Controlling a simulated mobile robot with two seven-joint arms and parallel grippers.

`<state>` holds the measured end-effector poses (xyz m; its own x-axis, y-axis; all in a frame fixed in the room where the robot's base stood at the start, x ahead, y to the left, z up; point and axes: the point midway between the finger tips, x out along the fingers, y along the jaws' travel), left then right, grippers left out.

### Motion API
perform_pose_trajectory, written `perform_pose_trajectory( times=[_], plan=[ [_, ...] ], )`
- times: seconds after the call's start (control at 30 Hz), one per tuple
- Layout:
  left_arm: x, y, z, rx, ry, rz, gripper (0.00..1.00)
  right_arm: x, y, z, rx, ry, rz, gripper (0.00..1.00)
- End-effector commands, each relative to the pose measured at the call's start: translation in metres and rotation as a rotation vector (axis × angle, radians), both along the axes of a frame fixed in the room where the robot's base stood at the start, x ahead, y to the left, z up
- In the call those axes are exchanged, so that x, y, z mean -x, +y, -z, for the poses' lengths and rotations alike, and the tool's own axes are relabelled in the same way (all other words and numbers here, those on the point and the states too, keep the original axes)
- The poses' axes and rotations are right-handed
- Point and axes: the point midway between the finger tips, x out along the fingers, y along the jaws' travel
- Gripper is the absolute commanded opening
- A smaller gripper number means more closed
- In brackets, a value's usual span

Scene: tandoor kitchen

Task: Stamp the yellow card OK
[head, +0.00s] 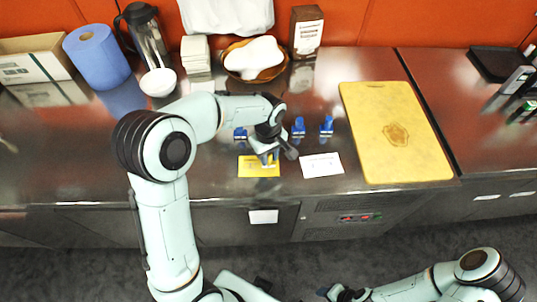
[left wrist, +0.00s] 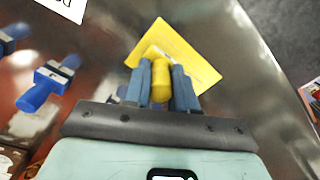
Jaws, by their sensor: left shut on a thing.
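The yellow card (head: 246,169) lies on the steel counter near its front edge; it also shows in the left wrist view (left wrist: 193,57). My left gripper (head: 268,154) is over the card, shut on a stamp with a yellow handle (left wrist: 160,84). The stamp's lower end is mostly hidden, and I cannot tell whether it touches the card. A white card (head: 322,165) lies just to the right. Blue-handled stamps stand behind the cards: one at left (head: 240,134), one in the middle (head: 298,129), one at right (head: 326,127). My right gripper (head: 332,293) is low at the bottom edge, away from the counter.
A yellow cutting board (head: 375,115) lies to the right. The left front counter is clear.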

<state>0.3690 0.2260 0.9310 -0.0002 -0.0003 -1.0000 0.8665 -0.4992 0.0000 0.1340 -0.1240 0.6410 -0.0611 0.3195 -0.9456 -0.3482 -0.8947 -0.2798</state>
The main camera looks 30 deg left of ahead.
Motion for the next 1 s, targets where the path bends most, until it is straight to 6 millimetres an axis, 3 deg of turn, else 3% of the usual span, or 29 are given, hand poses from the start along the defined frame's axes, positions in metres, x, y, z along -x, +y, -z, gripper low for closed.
perform_pose_trajectory(
  times=[1.0],
  plan=[
    [0.0003, -0.0001, 0.0095, 0.000, 0.001, 0.000, 0.06, 0.0049, 0.0000, 0.0067, 0.000, 0.006, 0.000, 0.51]
  ],
)
